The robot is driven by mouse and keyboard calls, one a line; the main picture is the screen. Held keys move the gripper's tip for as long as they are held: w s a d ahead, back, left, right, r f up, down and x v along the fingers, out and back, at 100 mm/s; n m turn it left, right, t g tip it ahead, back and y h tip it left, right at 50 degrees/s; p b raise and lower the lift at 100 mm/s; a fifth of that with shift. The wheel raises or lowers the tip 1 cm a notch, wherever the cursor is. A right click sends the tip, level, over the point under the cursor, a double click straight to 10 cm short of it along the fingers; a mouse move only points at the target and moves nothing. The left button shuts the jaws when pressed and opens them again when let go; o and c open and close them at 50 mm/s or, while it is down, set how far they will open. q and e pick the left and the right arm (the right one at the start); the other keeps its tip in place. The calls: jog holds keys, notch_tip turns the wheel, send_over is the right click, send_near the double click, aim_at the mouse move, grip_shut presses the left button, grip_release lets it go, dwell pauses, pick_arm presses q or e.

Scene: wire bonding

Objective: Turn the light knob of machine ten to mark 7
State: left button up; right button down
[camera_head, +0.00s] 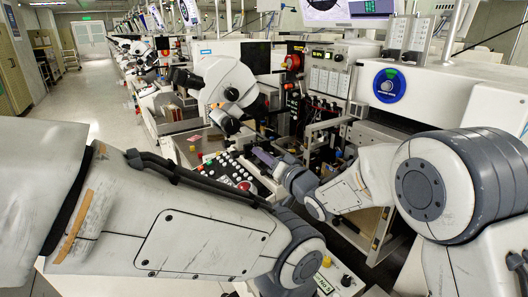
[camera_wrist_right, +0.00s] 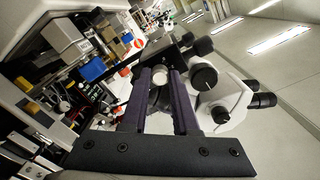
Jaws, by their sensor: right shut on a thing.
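My right gripper (camera_head: 264,157) reaches in from the right over the machine's button panel, below the microscope. In the head view the held knob does not show clearly. My left arm crosses the lower left of the head view, and its gripper is out of sight beyond the lower edge.
A white microscope (camera_head: 228,82) stands close behind the right gripper; it also shows in the right wrist view (camera_wrist_right: 232,100). A button panel (camera_head: 217,172) with a red knob (camera_head: 243,186) lies beside it. A black knob (camera_head: 346,281) sits on a pale box at the bottom. An aisle (camera_head: 98,95) runs back left.

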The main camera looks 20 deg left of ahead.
jog(key=shift+f+m, duration=0.1)
jog(key=shift+m, duration=0.5)
jog(key=c, duration=0.7)
grip_release()
jog(key=b+v, duration=0.1)
jog(key=v, duration=0.9)
jog(key=shift+s+d, duration=0.2)
